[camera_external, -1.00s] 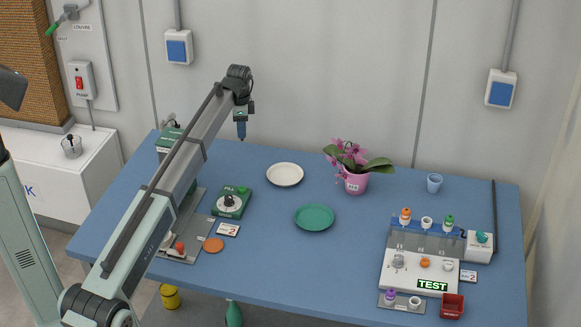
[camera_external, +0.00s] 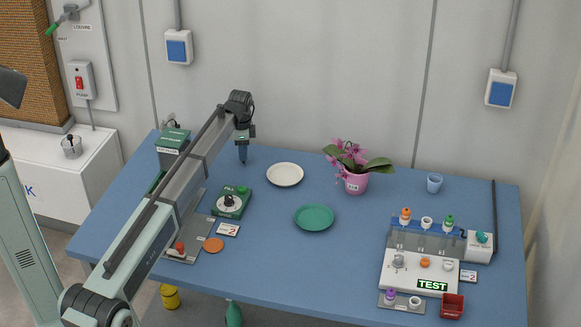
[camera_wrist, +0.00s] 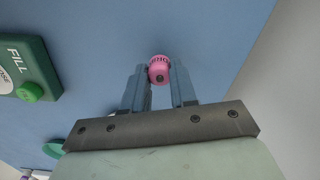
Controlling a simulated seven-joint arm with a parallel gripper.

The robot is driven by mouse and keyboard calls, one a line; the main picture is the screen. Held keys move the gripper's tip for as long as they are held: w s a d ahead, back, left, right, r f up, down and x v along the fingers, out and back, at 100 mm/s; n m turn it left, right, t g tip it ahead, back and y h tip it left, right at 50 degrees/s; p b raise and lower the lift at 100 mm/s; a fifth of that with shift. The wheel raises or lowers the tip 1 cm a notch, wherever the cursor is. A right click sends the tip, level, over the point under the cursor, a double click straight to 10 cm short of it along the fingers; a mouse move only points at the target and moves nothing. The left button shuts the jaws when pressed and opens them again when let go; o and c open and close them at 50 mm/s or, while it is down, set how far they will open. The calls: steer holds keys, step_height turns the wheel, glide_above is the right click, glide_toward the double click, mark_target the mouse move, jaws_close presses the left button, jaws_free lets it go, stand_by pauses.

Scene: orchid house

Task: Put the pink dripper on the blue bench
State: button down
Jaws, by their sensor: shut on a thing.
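The pink dripper (camera_wrist: 160,69) shows in the wrist view between the two finger tips of my gripper (camera_wrist: 160,88), which is shut on it. In the external view my gripper (camera_external: 242,157) points down over the back left part of the blue bench (camera_external: 265,241). The dripper cannot be made out in that view. The bench surface also fills much of the wrist view (camera_wrist: 100,40). I cannot tell whether the dripper touches the bench.
A green dial box (camera_external: 231,203) stands in front of my gripper, and a white plate (camera_external: 285,174) lies to its right. A green plate (camera_external: 314,217), a potted orchid (camera_external: 356,182) and a test station (camera_external: 419,273) are farther right. Bare bench lies between them.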

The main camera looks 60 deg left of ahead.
steer(key=shift+f, duration=0.1)
steer(key=c, duration=0.9)
jaws_free()
step_height(320, 180, up, 12)
